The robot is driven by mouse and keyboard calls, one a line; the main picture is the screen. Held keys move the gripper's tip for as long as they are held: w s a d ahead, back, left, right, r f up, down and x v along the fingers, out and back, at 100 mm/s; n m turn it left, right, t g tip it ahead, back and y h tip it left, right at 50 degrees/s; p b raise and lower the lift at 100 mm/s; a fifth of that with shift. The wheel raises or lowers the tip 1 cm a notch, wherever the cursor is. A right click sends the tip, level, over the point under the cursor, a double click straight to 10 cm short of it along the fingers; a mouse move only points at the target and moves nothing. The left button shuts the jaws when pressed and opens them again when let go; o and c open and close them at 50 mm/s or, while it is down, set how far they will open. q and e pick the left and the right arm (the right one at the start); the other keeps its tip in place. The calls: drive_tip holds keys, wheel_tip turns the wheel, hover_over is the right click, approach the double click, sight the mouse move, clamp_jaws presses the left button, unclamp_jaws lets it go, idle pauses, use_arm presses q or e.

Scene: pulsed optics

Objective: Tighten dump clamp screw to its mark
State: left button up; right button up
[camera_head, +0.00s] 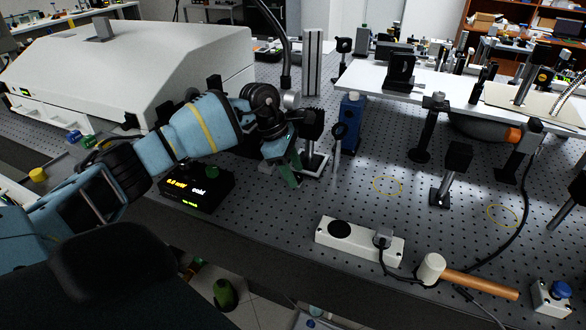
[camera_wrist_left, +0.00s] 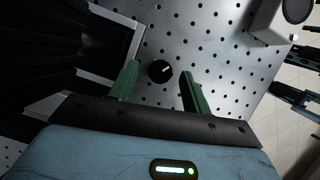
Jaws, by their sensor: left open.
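My left gripper (camera_head: 291,174) reaches low over the perforated optical table, next to a black block on a post (camera_head: 312,124) that looks like the dump. In the left wrist view its two green fingers (camera_wrist_left: 158,83) are open and apart. A round black screw knob (camera_wrist_left: 159,71) with a short white pointer line shows between and just beyond the fingertips. The line points up and right. Neither finger visibly touches the knob. A large dark ribbed body (camera_wrist_left: 45,50) fills the left of that view. The knob is hidden in the head view. My right gripper is not in view.
A black display box (camera_head: 197,188) with lit readings sits below my left forearm. A blue bottle-like unit (camera_head: 349,122) stands right of the post. A white power strip (camera_head: 358,240), a mallet (camera_head: 465,280) and a blue-button box (camera_head: 553,296) lie along the front edge. The table's middle is fairly clear.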

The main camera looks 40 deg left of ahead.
use_arm(q)
drive_tip(key=shift+r, duration=0.1)
drive_tip(key=v, duration=0.7)
drive_tip(key=shift+a+r, duration=0.15)
drive_tip(key=shift+r, duration=0.1)
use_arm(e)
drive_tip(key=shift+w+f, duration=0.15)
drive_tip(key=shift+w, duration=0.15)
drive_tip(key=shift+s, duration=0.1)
